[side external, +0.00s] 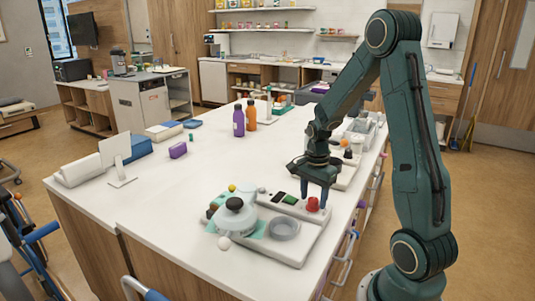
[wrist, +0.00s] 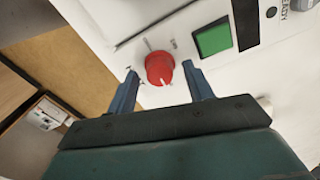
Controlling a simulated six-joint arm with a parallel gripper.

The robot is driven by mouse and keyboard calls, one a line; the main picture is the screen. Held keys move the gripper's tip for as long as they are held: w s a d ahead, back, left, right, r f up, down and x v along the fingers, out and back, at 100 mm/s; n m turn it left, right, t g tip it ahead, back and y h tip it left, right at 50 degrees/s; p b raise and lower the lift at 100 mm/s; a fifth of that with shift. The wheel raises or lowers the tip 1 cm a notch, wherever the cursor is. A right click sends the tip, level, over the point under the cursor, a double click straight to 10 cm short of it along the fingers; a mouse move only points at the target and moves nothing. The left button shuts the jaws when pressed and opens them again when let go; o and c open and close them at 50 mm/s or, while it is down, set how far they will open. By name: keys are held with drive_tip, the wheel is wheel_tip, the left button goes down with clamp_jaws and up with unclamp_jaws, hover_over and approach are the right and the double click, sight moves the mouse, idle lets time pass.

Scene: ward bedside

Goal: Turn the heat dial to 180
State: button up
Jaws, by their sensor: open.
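The red dial (side external: 312,204) stands at the right end of a white unit's (side external: 306,246) back panel. In the wrist view the red dial (wrist: 159,67) shows a pale pointer mark on its lower edge, with small tick marks around it. Its scale numbers cannot be read. My gripper (side external: 316,197) points down at the dial. In the wrist view my gripper (wrist: 159,70) is open, with one finger to each side of the dial and gaps between. Whether the fingers reach down to the dial's height is hard to tell.
A green button (wrist: 213,37) and a black panel (wrist: 245,22) sit beside the dial. A rounded vessel with a black knob (side external: 235,204) and a grey round dish (side external: 285,229) are on the unit. Purple (side external: 239,121) and orange (side external: 250,117) bottles stand farther back. The counter's left-middle is mostly clear.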

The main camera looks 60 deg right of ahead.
sight(312, 201)
wheel_tip(312, 201, up, 14)
idle(0.8)
drive_tip(key=shift+f, duration=0.1)
drive_tip(key=s+a+r+n+t, duration=0.2)
drive_tip(key=s+a+n, duration=0.3)
drive_tip(key=a+n, duration=0.5)
drive_tip(key=s+a+r+n+t, duration=0.3)
drive_tip(key=s+a+n, duration=0.2)
drive_tip(key=a+n, duration=0.6)
drive_tip(key=shift+a+r+t, duration=0.25)
drive_tip(key=shift+a+t, duration=0.05)
drive_tip(key=shift+a, duration=0.2)
